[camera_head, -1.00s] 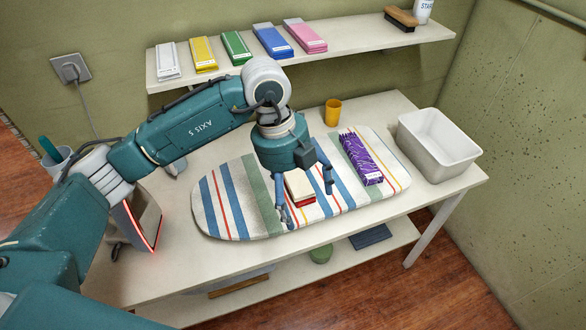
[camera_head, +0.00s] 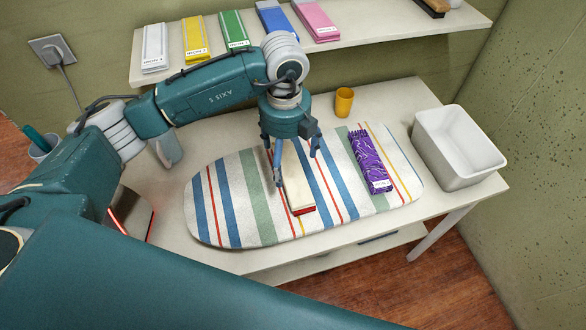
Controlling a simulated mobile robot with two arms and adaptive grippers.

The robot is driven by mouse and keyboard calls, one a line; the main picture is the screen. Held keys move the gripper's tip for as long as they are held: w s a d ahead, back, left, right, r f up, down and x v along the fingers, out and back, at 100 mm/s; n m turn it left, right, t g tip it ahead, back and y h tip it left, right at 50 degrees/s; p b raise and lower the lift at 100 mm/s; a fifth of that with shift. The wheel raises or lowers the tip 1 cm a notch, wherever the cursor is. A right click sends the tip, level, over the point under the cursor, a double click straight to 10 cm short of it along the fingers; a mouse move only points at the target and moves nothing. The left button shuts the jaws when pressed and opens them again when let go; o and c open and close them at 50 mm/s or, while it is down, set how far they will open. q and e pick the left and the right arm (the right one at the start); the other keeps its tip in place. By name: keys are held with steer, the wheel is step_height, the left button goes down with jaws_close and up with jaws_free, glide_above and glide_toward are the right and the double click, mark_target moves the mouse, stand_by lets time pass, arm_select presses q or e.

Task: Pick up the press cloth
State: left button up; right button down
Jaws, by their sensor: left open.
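A cream folded cloth with a red edge, which looks like the press cloth (camera_head: 297,186), lies flat on the striped ironing board (camera_head: 231,200). My left gripper (camera_head: 297,169) points down over its far half, open, with one finger on each side. Its near end with the red edge shows clear of the fingers. The far end is hidden under the gripper. I cannot tell whether the fingers touch the cloth. A purple patterned folded bundle (camera_head: 370,163) lies to the right on the board. My right gripper is not in view.
An orange cup (camera_head: 344,101) stands behind the board and a white bin (camera_head: 455,150) to the right. An iron with a red glowing edge (camera_head: 130,212) is at the left, partly hidden. A shelf (camera_head: 392,27) with several coloured bundles runs above the table (camera_head: 400,96).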

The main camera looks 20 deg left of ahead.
mark_target(288, 173)
arm_select(q)
steer(key=shift+f, duration=0.3)
steer(key=shift+f+p, duration=0.3)
steer(key=shift+p, duration=0.05)
steer(key=f, duration=0.1)
steer(key=f+p, duration=0.2)
steer(key=shift+w+f, duration=0.3)
steer(key=shift+f, duration=0.6)
steer(key=c, duration=1.1)
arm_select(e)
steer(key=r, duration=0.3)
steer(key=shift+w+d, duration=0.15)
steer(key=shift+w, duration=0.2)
